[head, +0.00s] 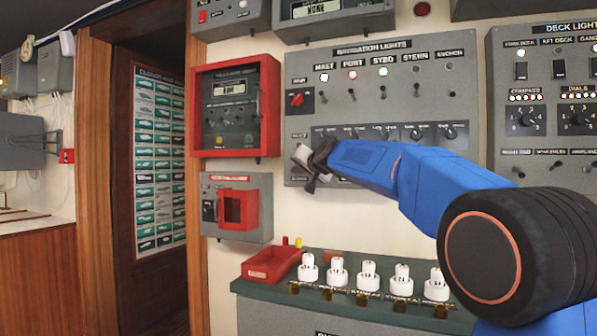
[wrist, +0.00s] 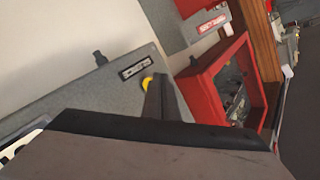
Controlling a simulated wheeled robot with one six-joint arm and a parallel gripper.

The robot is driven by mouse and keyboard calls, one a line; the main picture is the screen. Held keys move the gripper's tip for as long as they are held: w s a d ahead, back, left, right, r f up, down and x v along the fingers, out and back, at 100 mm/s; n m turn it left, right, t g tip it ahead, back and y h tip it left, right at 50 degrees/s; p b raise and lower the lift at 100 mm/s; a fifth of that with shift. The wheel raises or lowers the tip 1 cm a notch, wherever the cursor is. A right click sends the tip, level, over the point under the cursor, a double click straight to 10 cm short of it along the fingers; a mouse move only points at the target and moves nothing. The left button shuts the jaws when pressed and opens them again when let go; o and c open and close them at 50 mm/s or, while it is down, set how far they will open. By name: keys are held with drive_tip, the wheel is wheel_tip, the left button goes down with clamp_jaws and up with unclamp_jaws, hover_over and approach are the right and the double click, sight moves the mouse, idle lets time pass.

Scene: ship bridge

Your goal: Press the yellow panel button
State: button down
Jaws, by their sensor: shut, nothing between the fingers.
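The yellow panel button (wrist: 147,83) shows as a small yellow arc in the wrist view, on a grey panel below a small dark label (wrist: 135,68). The dark fingers of my gripper (wrist: 160,95) cover part of it. Whether they touch it, I cannot tell. In the head view my gripper (head: 308,170) is at the lower left of the grey navigation lights panel (head: 395,85). It is shut and empty. The button cannot be made out there, as the gripper is in front of that area.
A red-framed box (head: 196,112) hangs left of the panel, with a grey box with a red cover (head: 238,208) below. A bench (head: 255,290) under the panel holds a red tray (head: 268,268) and several white fittings (head: 338,274). Switches and knobs surround my gripper.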

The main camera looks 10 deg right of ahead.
drive_tip(key=shift+s+a, duration=0.1)
drive_tip(key=shift+s, duration=0.1)
drive_tip(key=s+a, duration=0.1)
drive_tip(key=s, duration=0.1)
drive_tip(key=s+a, duration=0.2)
idle(0.6)
idle(0.6)
drive_tip(key=s+d+f+n+g+h, duration=0.1)
drive_tip(key=s+d+f+n+g, duration=0.1)
drive_tip(key=s+f, duration=1.3)
drive_tip(key=s+d+f+n+g, duration=0.1)
drive_tip(key=s+d+f+g, duration=0.2)
drive_tip(key=s+f, duration=1.3)
drive_tip(key=s+d+f+n+g+h, duration=0.1)
drive_tip(key=s+f+g, duration=0.5)
drive_tip(key=s+f, duration=0.9)
drive_tip(key=s+d+n, duration=0.1)
drive_tip(key=s, duration=0.7)
drive_tip(key=shift+d+f+n+h, duration=0.15)
drive_tip(key=shift+f+n+h, duration=0.15)
drive_tip(key=shift+r, duration=0.1)
